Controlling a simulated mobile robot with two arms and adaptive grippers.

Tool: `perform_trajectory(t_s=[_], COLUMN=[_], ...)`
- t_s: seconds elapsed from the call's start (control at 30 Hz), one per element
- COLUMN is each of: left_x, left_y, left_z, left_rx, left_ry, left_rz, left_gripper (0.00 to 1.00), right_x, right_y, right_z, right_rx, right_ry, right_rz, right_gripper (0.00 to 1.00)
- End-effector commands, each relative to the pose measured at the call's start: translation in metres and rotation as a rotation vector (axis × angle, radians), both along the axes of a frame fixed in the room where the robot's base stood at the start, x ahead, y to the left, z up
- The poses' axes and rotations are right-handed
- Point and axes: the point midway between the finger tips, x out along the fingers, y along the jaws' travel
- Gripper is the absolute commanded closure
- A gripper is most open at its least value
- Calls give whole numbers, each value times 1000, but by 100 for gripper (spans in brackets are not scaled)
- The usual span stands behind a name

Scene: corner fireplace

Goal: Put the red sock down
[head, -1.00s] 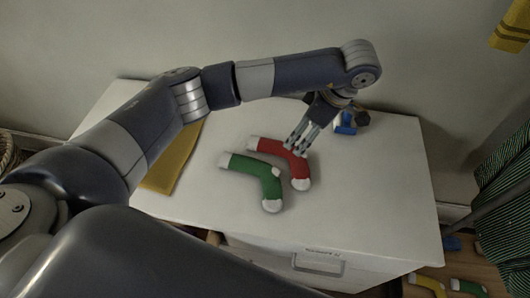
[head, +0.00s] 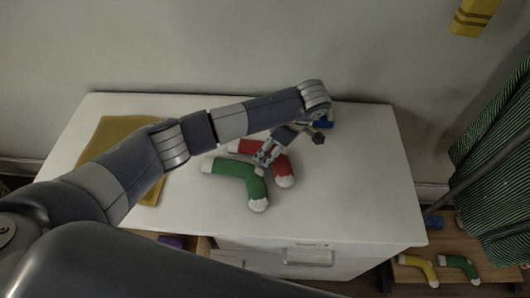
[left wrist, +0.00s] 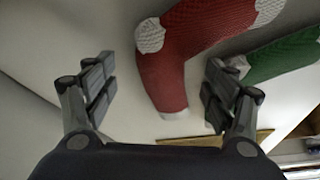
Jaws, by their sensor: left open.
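The red sock (head: 282,167) with white toe and cuff lies on the white cabinet top (head: 345,190). It lies beside the green sock (head: 238,176), very close to it. My left gripper (head: 264,155) is low over the red sock and covers part of it in the head view. In the left wrist view my left gripper (left wrist: 160,84) is open, its fingers spread on either side of the red sock (left wrist: 180,60), and the green sock (left wrist: 285,58) is near the right finger. My right gripper is not in view.
A mustard cloth (head: 110,135) lies on the left of the top. A small blue thing (head: 326,124) is partly hidden behind my wrist. A drawer with something purple (head: 172,241) is open at the front. Yellow (head: 419,268) and green socks lie lower right. The top's right side is clear.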

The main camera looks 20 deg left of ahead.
Motion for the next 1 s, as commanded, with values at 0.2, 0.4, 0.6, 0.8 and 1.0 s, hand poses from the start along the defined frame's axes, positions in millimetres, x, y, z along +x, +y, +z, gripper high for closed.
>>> perform_trajectory(t_s=[0.2,0.4,0.6,0.8,1.0], left_x=[1,0,0,0,1], left_y=[2,2,2,2,2], left_z=[-6,-6,-6,-6,0], left_rx=[-1,0,-1,-1,0], left_ry=[0,0,1,1,-2], left_rz=[-1,-1,-1,-1,-1], left_gripper=[22,47,61,64,64], right_x=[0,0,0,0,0], right_y=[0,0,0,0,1], right_z=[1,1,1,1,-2], right_rx=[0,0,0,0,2], right_ry=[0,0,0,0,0], right_rz=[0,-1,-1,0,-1], right_gripper=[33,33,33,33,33])
